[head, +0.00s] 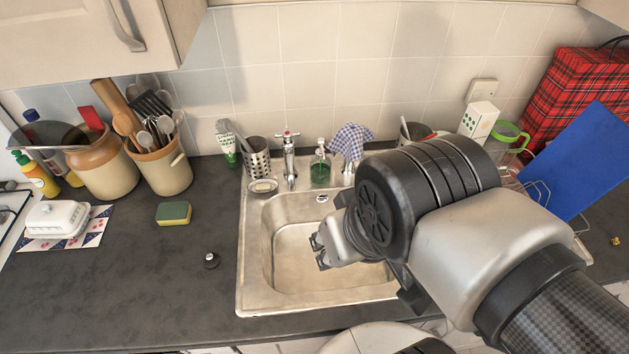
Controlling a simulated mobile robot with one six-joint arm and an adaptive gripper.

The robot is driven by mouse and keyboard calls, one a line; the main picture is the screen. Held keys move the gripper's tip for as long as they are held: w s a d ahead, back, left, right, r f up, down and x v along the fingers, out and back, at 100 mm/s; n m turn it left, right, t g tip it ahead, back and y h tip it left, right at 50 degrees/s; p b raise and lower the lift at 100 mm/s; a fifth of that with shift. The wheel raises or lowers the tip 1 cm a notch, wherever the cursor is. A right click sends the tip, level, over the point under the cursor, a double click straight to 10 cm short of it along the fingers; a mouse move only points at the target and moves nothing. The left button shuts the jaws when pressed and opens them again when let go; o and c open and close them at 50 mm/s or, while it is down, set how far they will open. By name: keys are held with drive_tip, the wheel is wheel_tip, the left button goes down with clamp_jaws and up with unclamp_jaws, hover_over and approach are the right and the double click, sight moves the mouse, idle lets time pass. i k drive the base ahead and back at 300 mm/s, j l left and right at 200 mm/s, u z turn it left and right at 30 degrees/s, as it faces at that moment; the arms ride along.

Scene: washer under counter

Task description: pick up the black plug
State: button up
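The black plug (211,260) is a small, round, dark piece with a light spot on top. It lies on the dark worktop to the left of the sink (243,235). My gripper (318,251) is above the sink basin, to the right of the plug and well apart from it. Its two dark fingertips point left and stand apart, with nothing seen between them. My arm comes in from the lower right and hides the right part of the sink.
A yellow and green sponge (174,213) lies behind the plug. A white butter dish (57,219) and utensil pots (160,170) stand further left and back. The tap (289,160) and soap bottle (320,168) stand behind the basin. The worktop around the plug is clear.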

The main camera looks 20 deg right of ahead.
sight(210, 257)
drive_tip(key=j+z, duration=0.15)
drive_tip(key=j, duration=0.45)
drive_tip(key=k+j+z, duration=0.15)
drive_tip(key=j, duration=0.4)
drive_tip(key=j+z, duration=0.2)
drive_tip(key=j, duration=0.4)
